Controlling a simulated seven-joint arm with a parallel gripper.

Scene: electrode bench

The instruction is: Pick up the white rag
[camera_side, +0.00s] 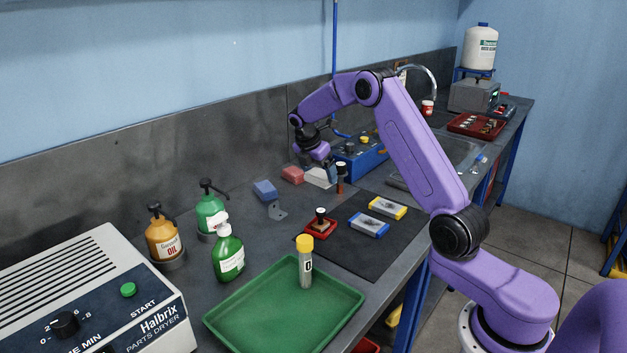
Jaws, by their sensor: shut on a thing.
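The white rag (317,178) is a small, pale folded block on the bench, near the back wall and to the right of the red rag (292,174). My gripper (330,176) is pointed down at the white rag's right end and is shut on it. The fingers are small and dark here, and part of that end is hidden by them. I cannot tell whether the rag is clear of the bench top.
A blue rag (264,190) and a grey metal plate (278,211) lie left. A blue box (362,160) is behind. Nearer are a dark mat (372,258), a green tray (222,318) and bottles (228,255).

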